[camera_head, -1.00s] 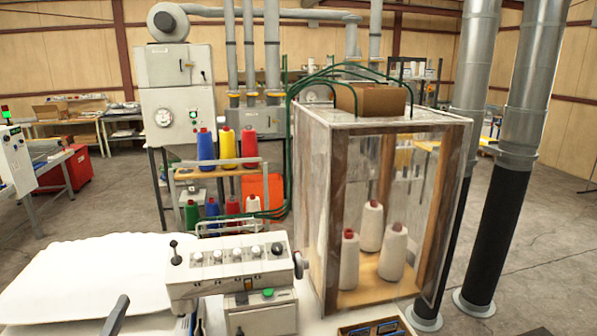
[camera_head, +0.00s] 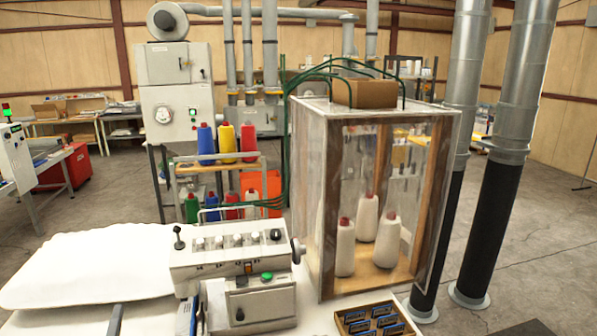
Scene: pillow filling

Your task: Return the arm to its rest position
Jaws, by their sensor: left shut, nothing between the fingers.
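My left gripper (camera_head: 116,316) shows only as a narrow dark grey piece at the bottom edge, in front of the white pillow (camera_head: 85,265). It is shut with nothing in it, and most of the arm is out of the picture. The pillow lies flat on the left, beside the white sewing machine (camera_head: 230,262) with its row of knobs. I cannot tell whether the gripper touches the pillow. My right gripper is not in view.
A clear-walled cabinet (camera_head: 318,200) holding white thread cones (camera_head: 388,238) stands right of the machine. A compartment tray (camera_head: 343,318) with dark items lies in front of it. Coloured spools (camera_head: 227,143) stand on a rack behind. Thick pipes (camera_head: 488,230) rise at right.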

